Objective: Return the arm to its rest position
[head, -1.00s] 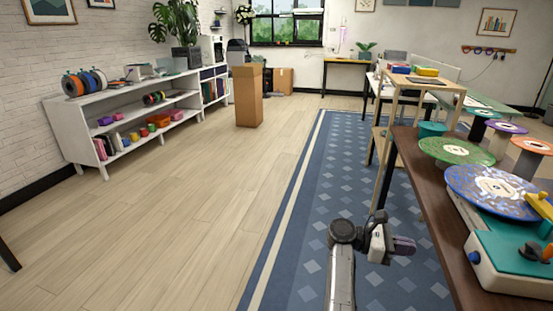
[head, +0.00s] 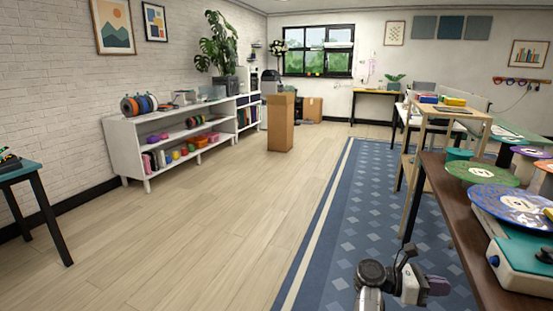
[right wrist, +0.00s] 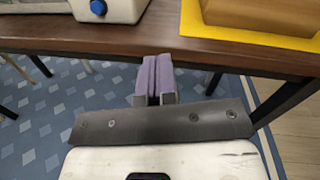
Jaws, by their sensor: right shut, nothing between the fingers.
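My right gripper (head: 438,286) shows at the lower right of the head view, over the blue rug and left of the dark wooden table (head: 463,230). In the right wrist view its two purple fingers (right wrist: 157,80) are pressed together with nothing between them. The fingertips point at the table's edge (right wrist: 120,42) and appear just short of it. My left gripper is not in view.
A teal and white turntable (head: 510,252) with a blue disc sits on the table's near end. A yellow sheet (right wrist: 265,36) with a brown block lies on the table. A white shelf (head: 125,150) stands at the left wall. The floor (head: 220,215) is clear.

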